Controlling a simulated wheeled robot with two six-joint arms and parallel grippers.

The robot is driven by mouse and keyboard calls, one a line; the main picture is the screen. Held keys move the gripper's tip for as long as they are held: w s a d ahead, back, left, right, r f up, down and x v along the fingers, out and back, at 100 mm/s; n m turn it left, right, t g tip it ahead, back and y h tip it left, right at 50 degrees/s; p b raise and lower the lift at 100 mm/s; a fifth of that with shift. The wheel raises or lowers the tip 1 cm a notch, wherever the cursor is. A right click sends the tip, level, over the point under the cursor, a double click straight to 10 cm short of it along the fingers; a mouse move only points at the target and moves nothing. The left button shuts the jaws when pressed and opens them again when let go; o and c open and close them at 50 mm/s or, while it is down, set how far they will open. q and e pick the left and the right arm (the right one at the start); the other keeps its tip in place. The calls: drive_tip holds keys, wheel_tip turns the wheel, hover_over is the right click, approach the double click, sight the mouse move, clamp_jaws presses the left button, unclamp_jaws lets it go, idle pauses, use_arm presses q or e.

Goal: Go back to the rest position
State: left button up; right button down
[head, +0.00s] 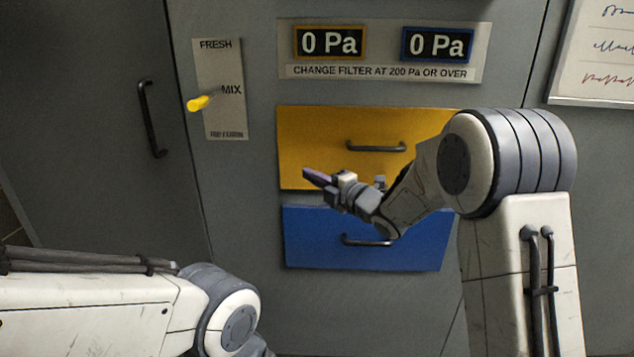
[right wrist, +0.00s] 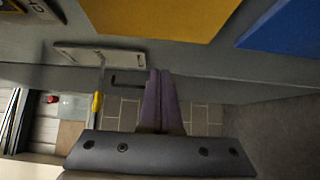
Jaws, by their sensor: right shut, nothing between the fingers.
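My right gripper (head: 312,178) is in front of the yellow drawer (head: 310,135), near its lower left part. Its purple fingers point left and are shut with nothing between them. They also show closed together in the right wrist view (right wrist: 160,85). The right arm comes in from the right and covers parts of the yellow drawer and the blue drawer (head: 310,240). My left arm shows at the lower left of the head view, but its gripper is out of the picture.
A selector plate (head: 232,120) with a yellow-tipped lever (head: 198,103) is on the grey cabinet. Drawer handles (head: 375,147) and a black door handle (head: 152,118) stick out. Two displays (head: 330,42) read 0 Pa. A whiteboard (head: 595,60) hangs at upper right.

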drive_tip(key=s+f+m+g+h, duration=0.35)
drive_tip(key=s+m+g, duration=0.2)
drive_tip(key=s, duration=0.85)
drive_tip(key=s+f+m+g+h, duration=0.4)
drive_tip(key=s+m, duration=0.3)
drive_tip(key=s, duration=0.8)
drive_tip(key=s+f+m+g+h, duration=0.2)
drive_tip(key=s+f+m+g, duration=0.35)
drive_tip(key=s, duration=0.85)
wheel_tip(320, 180, up, 20)
drive_tip(key=p, duration=2)
drive_tip(key=shift+s+r+t+p, duration=0.2)
drive_tip(key=shift+s+t+p, duration=0.1)
drive_tip(key=shift+s+p, duration=0.05)
